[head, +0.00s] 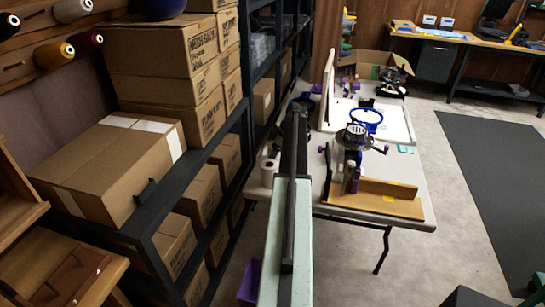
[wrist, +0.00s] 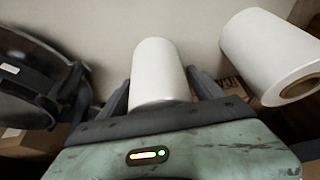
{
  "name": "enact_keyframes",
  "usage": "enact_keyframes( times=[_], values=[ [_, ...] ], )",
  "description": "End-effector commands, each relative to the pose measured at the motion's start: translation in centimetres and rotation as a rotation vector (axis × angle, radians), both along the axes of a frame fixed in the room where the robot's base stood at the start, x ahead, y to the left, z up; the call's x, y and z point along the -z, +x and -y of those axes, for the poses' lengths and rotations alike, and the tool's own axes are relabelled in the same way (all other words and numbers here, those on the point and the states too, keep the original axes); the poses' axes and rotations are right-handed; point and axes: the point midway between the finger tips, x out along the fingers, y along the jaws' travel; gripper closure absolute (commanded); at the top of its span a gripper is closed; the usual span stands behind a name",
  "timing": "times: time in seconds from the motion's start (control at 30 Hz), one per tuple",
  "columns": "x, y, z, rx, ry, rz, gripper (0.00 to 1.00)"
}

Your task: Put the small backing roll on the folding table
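The small backing roll (wrist: 158,72), a plain white cylinder, sits between the two fingers of my gripper (wrist: 160,84) in the wrist view. The fingers press close on both its sides, and its near end is hidden by the gripper. In the head view my arm reaches forward and hides the gripper's tips and this roll. The folding table (head: 414,178) has a pale top and dark legs. A pale surface lies behind the held roll in the wrist view; I cannot tell whether the roll touches it.
Another white roll (wrist: 270,55) with a cardboard core is right of the held one; a white roll (head: 268,168) also shows at the table's left edge. Embroidery machines (head: 355,138) and a wooden board (head: 375,198) crowd the table. Shelves with cartons (head: 110,170) stand left.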

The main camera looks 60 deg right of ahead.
Motion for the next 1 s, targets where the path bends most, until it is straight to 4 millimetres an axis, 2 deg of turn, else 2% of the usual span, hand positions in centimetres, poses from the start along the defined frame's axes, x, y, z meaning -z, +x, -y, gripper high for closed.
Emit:
enact_keyframes(
  times=[0.23,0.37,0.47,0.8,0.9,1.0],
  values=[
    [-0.2,0.0,0.0,0.000,0.000,0.000,0.25],
    [-1.3,-0.3,0.1,0.001,0.000,0.000,0.25],
    [-3.0,-0.8,0.3,0.001,0.000,0.000,0.25],
    [-10.4,-3.6,1.2,0.001,-0.001,0.000,0.25],
    [-11.5,-4.1,1.3,0.001,-0.001,0.000,0.25],
    [-11.7,-4.4,1.4,0.001,-0.001,0.000,0.25]
  ],
)
